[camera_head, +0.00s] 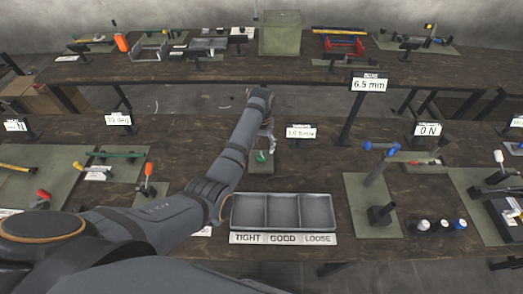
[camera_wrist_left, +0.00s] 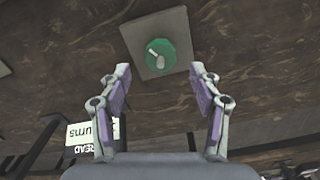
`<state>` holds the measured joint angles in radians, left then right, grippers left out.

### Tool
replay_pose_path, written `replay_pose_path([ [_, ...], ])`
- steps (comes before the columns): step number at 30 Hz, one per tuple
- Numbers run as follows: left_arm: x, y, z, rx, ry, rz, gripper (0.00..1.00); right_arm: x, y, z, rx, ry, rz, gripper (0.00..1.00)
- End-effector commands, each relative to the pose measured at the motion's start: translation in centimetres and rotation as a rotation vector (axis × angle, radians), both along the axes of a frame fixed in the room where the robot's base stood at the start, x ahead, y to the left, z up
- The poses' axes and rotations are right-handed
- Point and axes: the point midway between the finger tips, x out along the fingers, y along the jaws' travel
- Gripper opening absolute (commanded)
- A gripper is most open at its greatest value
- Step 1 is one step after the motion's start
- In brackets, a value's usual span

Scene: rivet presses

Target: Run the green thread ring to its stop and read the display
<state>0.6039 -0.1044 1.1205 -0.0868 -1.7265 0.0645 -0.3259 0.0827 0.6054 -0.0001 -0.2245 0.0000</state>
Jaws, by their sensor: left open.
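The green thread ring (camera_head: 261,156) sits on a small grey square base plate (camera_wrist_left: 180,22) on the front table. In the left wrist view the ring (camera_wrist_left: 174,45) appears with a pale pin at its middle. My left gripper (camera_head: 267,136) points down close to the ring in the head view. In the wrist view its two fingers (camera_wrist_left: 160,72) are spread and empty, with the ring just beyond the tips. The display (camera_head: 301,131) stands right of the gripper; its number is too small to read surely. Its sign (camera_wrist_left: 95,133) is partly hidden by a finger. My right gripper is not seen.
A grey three-part tray (camera_head: 283,194) marked TIGHT, GOOD and LOOSE stands in front. A press with a 6.5 mm sign (camera_head: 369,84) rises at the right. A blue-handled tool (camera_head: 380,146) and several small cylinders are beyond the tray's right.

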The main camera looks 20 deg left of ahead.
Motion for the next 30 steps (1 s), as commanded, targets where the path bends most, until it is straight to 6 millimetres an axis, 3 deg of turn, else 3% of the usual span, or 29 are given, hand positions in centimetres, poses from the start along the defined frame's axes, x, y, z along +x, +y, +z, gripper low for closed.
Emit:
replay_pose_path([
  [6,0.0,0.0,-3.7,0.000,0.002,0.000,0.64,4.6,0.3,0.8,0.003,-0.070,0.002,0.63],
  [8,0.0,0.0,-4.3,0.000,0.001,0.000,0.64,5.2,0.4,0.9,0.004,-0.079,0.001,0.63],
  [11,0.0,0.0,-4.8,0.000,0.000,0.000,0.64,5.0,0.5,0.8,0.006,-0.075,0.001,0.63],
  [18,0.0,0.0,-4.9,0.000,-0.001,0.000,0.64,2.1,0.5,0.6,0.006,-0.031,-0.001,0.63],
  [30,0.0,0.0,-4.8,0.000,0.000,0.000,0.09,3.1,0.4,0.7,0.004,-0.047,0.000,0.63],
])
